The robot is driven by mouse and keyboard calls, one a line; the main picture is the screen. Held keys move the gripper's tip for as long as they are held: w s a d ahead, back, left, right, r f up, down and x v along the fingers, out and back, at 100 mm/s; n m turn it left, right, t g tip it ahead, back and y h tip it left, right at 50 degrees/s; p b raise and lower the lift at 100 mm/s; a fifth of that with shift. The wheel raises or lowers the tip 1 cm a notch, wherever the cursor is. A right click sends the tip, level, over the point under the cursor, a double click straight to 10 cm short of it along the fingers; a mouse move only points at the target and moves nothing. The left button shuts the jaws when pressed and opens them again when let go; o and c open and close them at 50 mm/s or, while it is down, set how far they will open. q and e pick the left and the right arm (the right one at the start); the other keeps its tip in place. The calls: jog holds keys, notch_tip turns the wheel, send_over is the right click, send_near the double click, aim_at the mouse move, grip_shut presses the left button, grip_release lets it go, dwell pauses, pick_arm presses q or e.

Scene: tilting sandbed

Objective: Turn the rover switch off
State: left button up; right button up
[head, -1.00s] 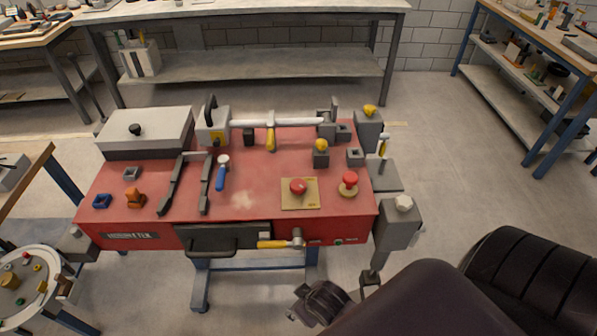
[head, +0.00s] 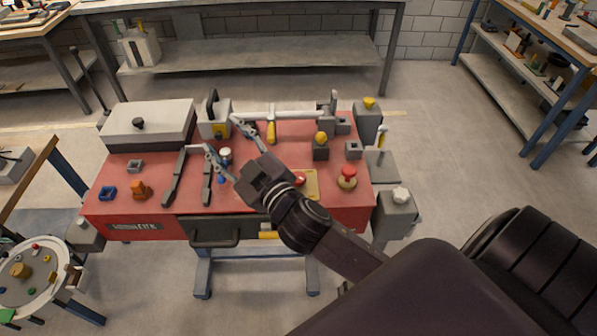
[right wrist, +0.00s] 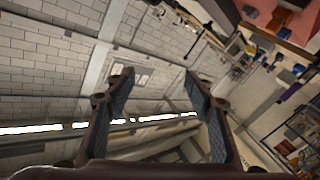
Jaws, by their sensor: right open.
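The red bench (head: 118,196) carries several controls, and I cannot tell which one is the rover switch. A red button (head: 300,178) on a yellow plate (head: 312,186) is partly hidden by my right arm. A red mushroom knob (head: 347,174) stands right of it. A blue-handled lever with a white knob (head: 225,153) shows between the fingers of my right gripper (head: 222,135) in the head view. That gripper is open and empty above the bench. In the right wrist view its fingers (right wrist: 157,75) are spread, facing walls and the workshop. My left gripper is out of view.
A grey lidded box (head: 150,126) stands at the bench's back left. A horizontal bar with a yellow handle (head: 271,130) runs along the back. Grey posts and a yellow knob (head: 321,138) stand at the right. A drawer (head: 212,230) is on the front.

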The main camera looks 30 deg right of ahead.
jog(key=a+r+n+t+y, duration=0.1)
jog(key=a+r+n+y, duration=0.7)
jog(key=a+r, duration=0.1)
jog(key=s+a+n+g+y, duration=0.2)
jog(key=a+n+g+y, duration=0.55)
jog(key=n, duration=0.25)
jog(key=n+g+h, duration=0.5)
jog(key=g+h, duration=0.7)
jog(key=h, duration=0.5)
send_over(298, 176)
notch_tip(298, 176, down, 19)
jog(key=shift+f, duration=0.1)
notch_tip(298, 176, down, 7)
jog(key=shift+r+p, duration=0.1)
jog(key=shift+p, duration=0.95)
jog(key=shift+f, duration=0.3)
